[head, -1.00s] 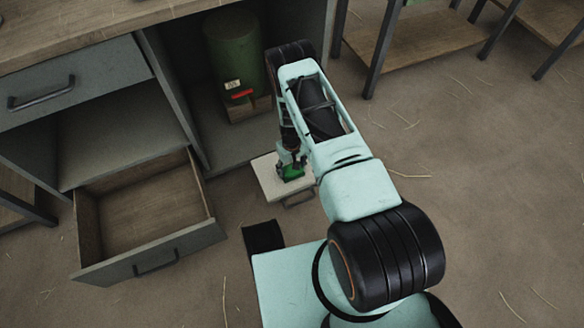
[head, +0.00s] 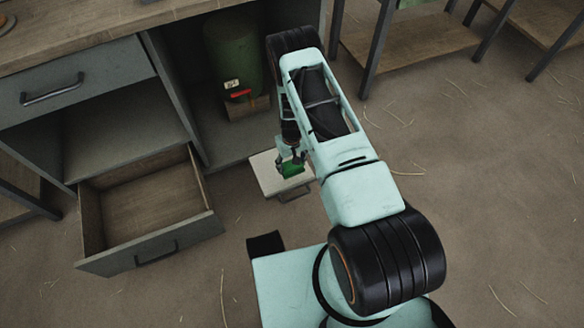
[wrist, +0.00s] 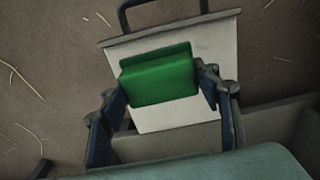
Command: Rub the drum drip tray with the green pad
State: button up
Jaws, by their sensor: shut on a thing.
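The drum drip tray (head: 266,182) is a pale, flat slab with a dark handle on its front edge. It sticks out at floor level from the cabinet bay below the green drum. It also shows in the wrist view (wrist: 216,42). My gripper (head: 291,164) is over the tray, shut on the green pad (head: 294,170). In the wrist view, the fingers hold the pad (wrist: 160,76) at its left and right sides. The pad lies over the tray's middle, towards the handle side. I cannot tell whether it touches the surface.
The green drum (head: 231,48) with a red tap (head: 238,94) stands on a wooden block in the cabinet bay. An open drawer (head: 150,205) juts out at left. Legged tables stand at upper right. The straw-strewn floor (head: 470,210) at right is clear.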

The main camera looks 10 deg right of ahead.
jog(key=shift+r+p, duration=0.3)
jog(key=shift+r, duration=0.75)
